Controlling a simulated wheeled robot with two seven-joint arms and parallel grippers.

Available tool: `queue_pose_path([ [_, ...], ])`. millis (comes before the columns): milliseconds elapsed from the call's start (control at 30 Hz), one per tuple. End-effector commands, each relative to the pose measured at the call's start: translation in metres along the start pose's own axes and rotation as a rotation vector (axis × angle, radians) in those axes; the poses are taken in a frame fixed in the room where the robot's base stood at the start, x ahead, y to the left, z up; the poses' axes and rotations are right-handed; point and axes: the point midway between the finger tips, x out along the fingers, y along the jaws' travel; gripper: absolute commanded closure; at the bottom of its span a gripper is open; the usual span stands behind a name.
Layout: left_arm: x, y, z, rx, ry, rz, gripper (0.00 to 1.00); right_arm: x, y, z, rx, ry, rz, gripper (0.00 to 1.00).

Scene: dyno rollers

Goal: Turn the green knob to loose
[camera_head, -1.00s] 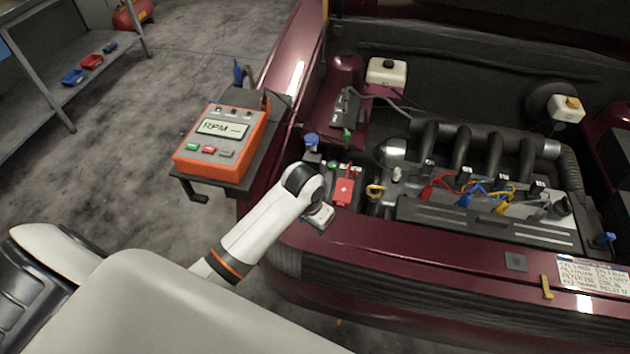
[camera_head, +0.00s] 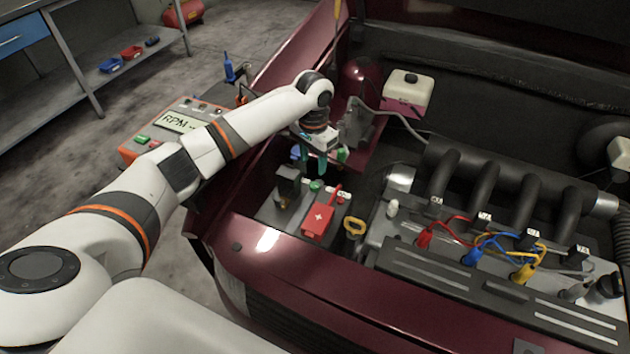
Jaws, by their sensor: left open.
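A small green round knob (camera_head: 316,186) sits on top of the battery, just left of the red cover marked with a plus (camera_head: 318,221). Another small green part (camera_head: 342,154) shows further back, partly behind my left gripper. My left gripper (camera_head: 317,165) is open, points down and hangs just above and behind the battery knob. Its fingers look dark against the bay, and I cannot tell whether they touch anything. A blue cap (camera_head: 295,153) shows just left of the gripper. My right gripper is out of view.
A black terminal block (camera_head: 287,180) stands left of the knob. A yellow ring handle (camera_head: 354,226) and the engine with coloured leads (camera_head: 474,256) lie to the right. The orange RPM meter (camera_head: 178,122) is partly behind my left arm. The maroon fender (camera_head: 270,75) edges the bay.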

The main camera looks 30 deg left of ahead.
Motion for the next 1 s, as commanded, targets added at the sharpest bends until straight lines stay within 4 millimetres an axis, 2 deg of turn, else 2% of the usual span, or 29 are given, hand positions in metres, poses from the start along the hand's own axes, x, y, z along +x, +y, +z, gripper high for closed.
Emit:
queue_pose_path([
  [33,0.013,-0.001,-0.001,-0.001,0.004,-0.001,0.53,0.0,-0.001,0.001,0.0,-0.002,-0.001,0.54],
  [200,0.047,-0.001,-0.001,-0.001,0.003,-0.001,0.53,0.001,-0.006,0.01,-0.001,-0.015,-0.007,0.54],
  [400,0.073,-0.001,0.0,0.0,0.0,-0.001,0.53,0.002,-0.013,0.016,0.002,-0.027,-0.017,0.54],
  [567,0.082,-0.001,0.0,0.001,-0.001,0.0,0.53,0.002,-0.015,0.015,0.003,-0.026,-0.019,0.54],
  [833,0.083,-0.001,0.0,0.001,-0.002,0.0,0.53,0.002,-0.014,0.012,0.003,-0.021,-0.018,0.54],
  [1000,0.083,-0.001,0.0,0.001,-0.002,0.0,0.81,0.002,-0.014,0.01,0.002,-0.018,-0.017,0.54],
])
